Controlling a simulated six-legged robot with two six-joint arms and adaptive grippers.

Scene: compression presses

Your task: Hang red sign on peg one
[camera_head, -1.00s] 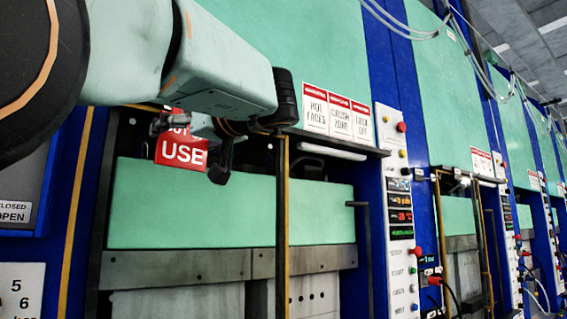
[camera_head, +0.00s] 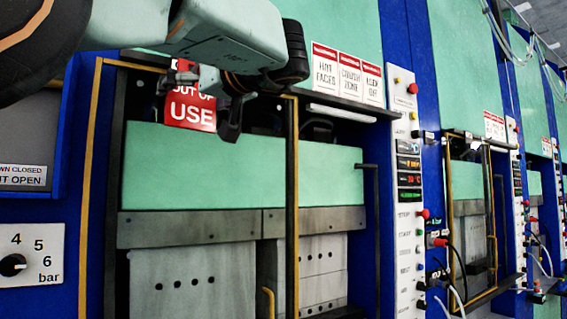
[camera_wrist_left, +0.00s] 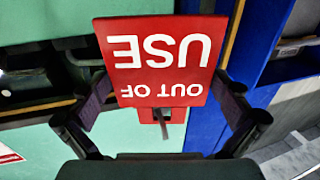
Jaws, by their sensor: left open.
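The red sign (camera_head: 191,112) reads "OUT OF USE" and is upright in the head view, in front of the upper part of the nearest press. My left gripper (camera_head: 203,103) is over its upper part and partly covers it. In the left wrist view the sign (camera_wrist_left: 160,55) appears upside down, between the spread fingers of the open left gripper (camera_wrist_left: 163,92), with gaps on both sides. A red tab with a dark stub (camera_wrist_left: 163,122) shows at the sign's edge; I cannot tell whether the stub is peg one. My right gripper is not in view.
The nearest press has a green panel (camera_head: 235,170) and a yellow-edged dark post (camera_head: 291,210). White warning signs (camera_head: 347,75) are to the right of my gripper. A control strip (camera_head: 408,190) with buttons stands right of the press. A pressure dial (camera_head: 13,265) is at lower left.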

